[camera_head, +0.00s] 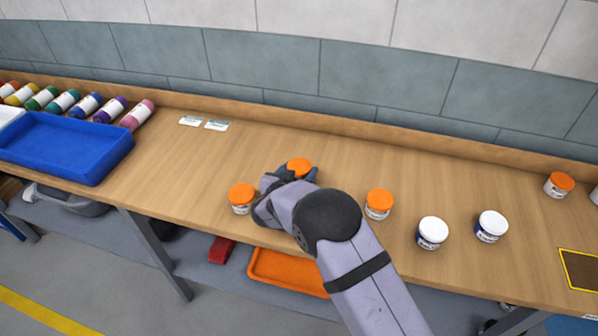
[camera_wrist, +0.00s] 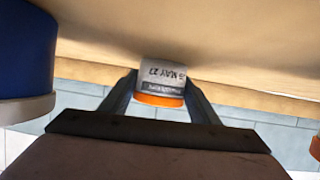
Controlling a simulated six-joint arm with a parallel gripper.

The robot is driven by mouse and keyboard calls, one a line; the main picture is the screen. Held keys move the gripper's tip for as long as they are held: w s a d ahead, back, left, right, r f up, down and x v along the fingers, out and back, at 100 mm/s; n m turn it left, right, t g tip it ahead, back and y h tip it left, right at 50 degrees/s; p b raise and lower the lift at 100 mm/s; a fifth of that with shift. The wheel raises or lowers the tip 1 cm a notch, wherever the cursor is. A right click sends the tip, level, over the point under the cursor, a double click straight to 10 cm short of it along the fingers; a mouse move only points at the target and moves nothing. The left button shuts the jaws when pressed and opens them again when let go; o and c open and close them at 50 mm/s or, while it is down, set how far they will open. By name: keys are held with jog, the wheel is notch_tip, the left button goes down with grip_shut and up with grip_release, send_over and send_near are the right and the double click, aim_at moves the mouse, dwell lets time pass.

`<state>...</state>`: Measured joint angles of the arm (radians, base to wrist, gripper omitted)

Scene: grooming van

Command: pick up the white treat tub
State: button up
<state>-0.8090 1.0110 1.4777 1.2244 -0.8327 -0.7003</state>
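Two white-lidded tubs stand on the bench right of my arm in the head view: one nearer the front edge (camera_head: 432,233), one a little farther right (camera_head: 491,227). My gripper (camera_head: 292,176) is left of both and apart from them, at an orange-lidded tub (camera_head: 299,165). In the wrist view my two fingers flank this tub (camera_wrist: 160,75), whose pale label reads "MAY 27". The fingers look close to its sides; I cannot tell whether they press on it. A large blue shape with a white band (camera_wrist: 25,60) shows at the wrist view's left edge.
Orange-lidded tubs stand left (camera_head: 241,198) and right (camera_head: 378,204) of my gripper, and another (camera_head: 559,185) far right. A blue tray (camera_head: 65,150) and several coloured bottles lie at the left. Two small cards (camera_head: 204,123) lie near the wall. The bench's back middle is clear.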

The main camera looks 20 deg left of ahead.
jog(key=c, duration=0.5)
jog(key=shift+r, duration=0.1)
